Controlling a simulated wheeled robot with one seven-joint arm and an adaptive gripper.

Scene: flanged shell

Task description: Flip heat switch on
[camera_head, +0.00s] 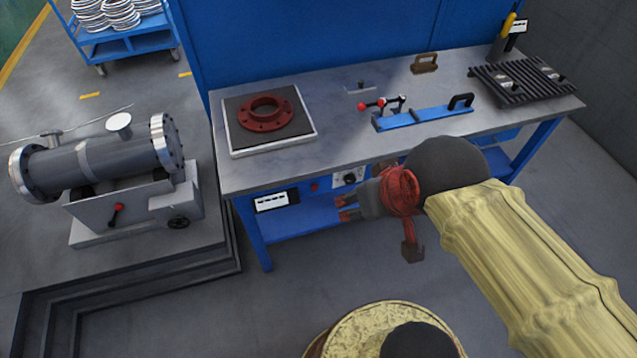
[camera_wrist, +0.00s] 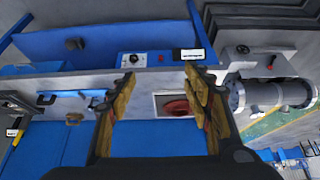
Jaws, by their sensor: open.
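A control strip on the front edge of the workbench carries a dark round knob on a pale plate (camera_head: 348,177), a small red button or lamp (camera_head: 314,187) and a white label (camera_head: 272,201). I cannot tell which of these is the heat switch, nor its setting. In the wrist view the knob plate (camera_wrist: 133,59) and label (camera_wrist: 189,54) show beyond the fingertips, upside down. My gripper (camera_head: 346,208) is open and empty, in front of the bench and just below the strip, apart from it. A red flange (camera_head: 266,112) lies on a square plate (camera_head: 230,139) on the bench.
The workbench (camera_head: 340,137) also holds a blue clamp fixture (camera_head: 425,117) and a black grate (camera_head: 522,80). A flanged shell (camera_head: 100,158) stands on a stepped platform at left. A yellow drum (camera_head: 350,335) is at the bottom. The floor between is clear.

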